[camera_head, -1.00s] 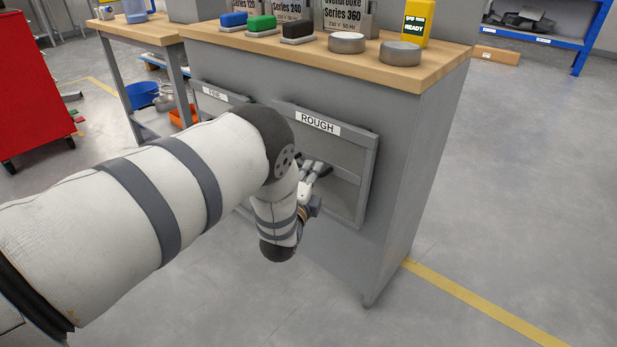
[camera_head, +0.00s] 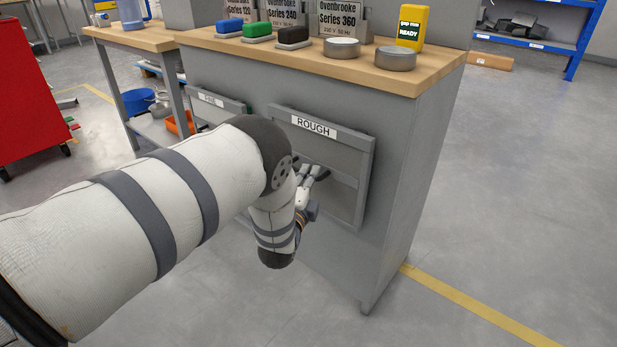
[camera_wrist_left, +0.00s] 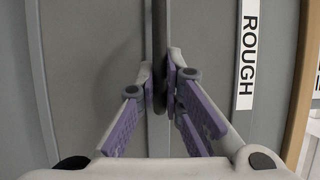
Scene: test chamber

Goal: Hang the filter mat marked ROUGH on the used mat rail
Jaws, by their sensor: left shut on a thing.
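The ROUGH filter mat (camera_head: 346,158) is a grey framed panel with a white label, upright against the front of the grey cabinet. In the left wrist view its label (camera_wrist_left: 247,55) reads sideways. My left gripper (camera_head: 317,173) is at the mat's middle, below the label. In the left wrist view my left gripper (camera_wrist_left: 160,80) is shut on the dark bar (camera_wrist_left: 159,35) across the mat. My forearm hides the mat's lower left part. I cannot make out a used mat rail. My right gripper is not in view.
A second mat labelled FINE (camera_head: 211,99) is left of the ROUGH one, partly behind my arm. The wooden cabinet top (camera_head: 418,74) holds colored blocks, round tins and a yellow READY device (camera_head: 412,27). Open floor (camera_head: 520,190) lies to the right.

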